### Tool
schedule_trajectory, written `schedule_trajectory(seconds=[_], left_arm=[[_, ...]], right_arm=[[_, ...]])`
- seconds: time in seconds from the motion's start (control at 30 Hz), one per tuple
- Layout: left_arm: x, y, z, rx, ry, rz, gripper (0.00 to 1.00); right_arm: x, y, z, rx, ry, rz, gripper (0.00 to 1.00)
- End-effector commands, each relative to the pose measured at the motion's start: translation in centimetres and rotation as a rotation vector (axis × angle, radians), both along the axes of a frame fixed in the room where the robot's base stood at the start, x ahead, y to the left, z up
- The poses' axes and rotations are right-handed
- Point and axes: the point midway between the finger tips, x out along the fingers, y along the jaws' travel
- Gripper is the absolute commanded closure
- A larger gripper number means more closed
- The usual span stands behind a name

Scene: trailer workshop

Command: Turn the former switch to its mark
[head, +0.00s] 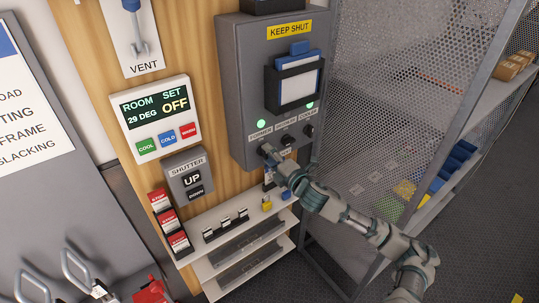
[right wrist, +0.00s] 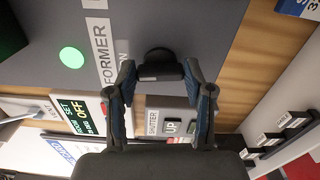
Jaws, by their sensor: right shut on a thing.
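The former switch is a black knob (right wrist: 160,66) on the grey KEEP SHUT box (head: 240,75), under the FORMER label (head: 261,134). A pale line shows on the knob in the right wrist view. My right gripper (head: 269,157) is shut on the knob, with one fingertip at each side of it in the right wrist view. In the head view the gripper mostly hides the knob, and I cannot make out its mark. A green lamp (head: 261,124) is lit above the label. My left gripper is not in view.
More black knobs, including the cooler knob (head: 308,130), sit close to the right. A mesh panel (head: 370,90) stands right of the box. Below are the shutter control (head: 187,177) and a white shelf (head: 235,236) with small items.

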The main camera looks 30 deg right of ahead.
Motion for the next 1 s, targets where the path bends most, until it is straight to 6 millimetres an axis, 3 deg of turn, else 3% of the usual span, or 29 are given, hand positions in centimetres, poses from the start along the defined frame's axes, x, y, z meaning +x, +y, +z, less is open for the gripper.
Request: schedule_trajectory(seconds=[0.33,0.83,0.87,0.93,1.0], left_arm=[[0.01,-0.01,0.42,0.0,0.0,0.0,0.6],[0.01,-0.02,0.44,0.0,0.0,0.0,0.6],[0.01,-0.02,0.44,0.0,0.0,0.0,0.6],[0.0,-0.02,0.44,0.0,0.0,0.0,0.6],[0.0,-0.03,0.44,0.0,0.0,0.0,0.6]], right_arm=[[0.06,-0.19,-0.09,0.123,0.011,-0.005,0.83],[0.05,-0.17,-0.18,0.14,0.014,-0.004,0.83],[0.05,-0.17,-0.18,0.14,0.014,-0.004,0.46],[0.05,-0.15,-0.18,0.139,0.013,-0.004,0.28],[0.04,-0.12,-0.18,0.139,0.014,-0.003,0.23]])
